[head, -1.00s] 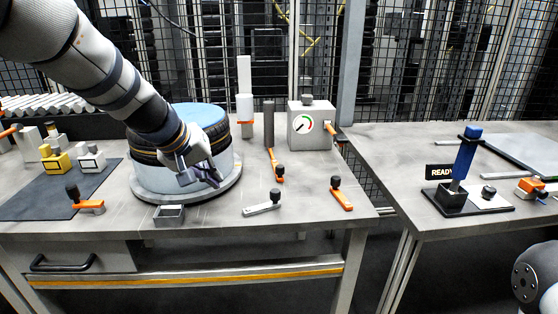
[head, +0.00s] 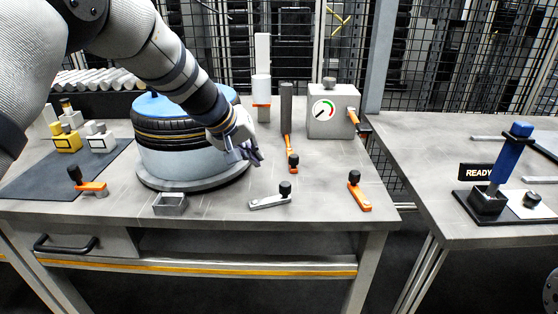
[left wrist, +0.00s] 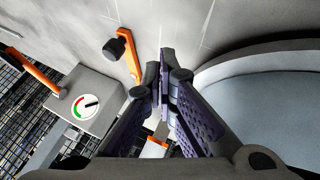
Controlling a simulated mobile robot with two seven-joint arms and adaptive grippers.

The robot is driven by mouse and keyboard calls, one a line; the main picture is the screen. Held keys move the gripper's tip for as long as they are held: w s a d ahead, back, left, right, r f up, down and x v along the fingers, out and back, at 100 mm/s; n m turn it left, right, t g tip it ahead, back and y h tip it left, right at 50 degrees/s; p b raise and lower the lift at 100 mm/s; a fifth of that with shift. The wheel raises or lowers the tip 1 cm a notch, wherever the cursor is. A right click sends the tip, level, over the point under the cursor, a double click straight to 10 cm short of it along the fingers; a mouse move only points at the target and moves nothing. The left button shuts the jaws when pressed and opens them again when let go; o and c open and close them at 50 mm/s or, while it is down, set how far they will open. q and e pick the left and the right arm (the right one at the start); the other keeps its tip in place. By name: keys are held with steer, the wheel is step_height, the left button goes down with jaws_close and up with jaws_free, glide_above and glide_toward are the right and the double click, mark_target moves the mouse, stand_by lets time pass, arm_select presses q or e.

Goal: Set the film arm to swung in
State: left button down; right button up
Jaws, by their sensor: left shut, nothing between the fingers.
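An orange arm (head: 290,148) with a black knob (head: 293,158) extends forward from the foot of a dark upright post (head: 287,108); I take it as the film arm. A white roll (head: 262,90) with an orange collar stands behind it on the left. My left gripper (head: 256,158) is shut and empty, just left of the knob and apart from it, by the turntable's right edge. In the left wrist view, the shut fingers (left wrist: 162,65) are right of the orange arm (left wrist: 130,57) and its knob (left wrist: 113,48). The post's foot is hidden there. My right gripper is out of view.
The tyre (head: 160,128) sits on the round turntable (head: 190,180) to the left. A grey lever (head: 268,202) and an orange lever (head: 358,190) stand nearer the front edge. A gauge box (head: 333,112) is behind right. Bare tabletop lies between them.

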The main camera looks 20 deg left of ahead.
arm_select(q)
steer(key=x, duration=0.4)
steer(key=shift+f+b, duration=0.3)
steer(key=shift+b, duration=0.05)
steer(key=d, duration=0.1)
steer(key=w+d, duration=0.2)
steer(key=shift+d+r, duration=0.25)
steer(key=shift+r, duration=0.1)
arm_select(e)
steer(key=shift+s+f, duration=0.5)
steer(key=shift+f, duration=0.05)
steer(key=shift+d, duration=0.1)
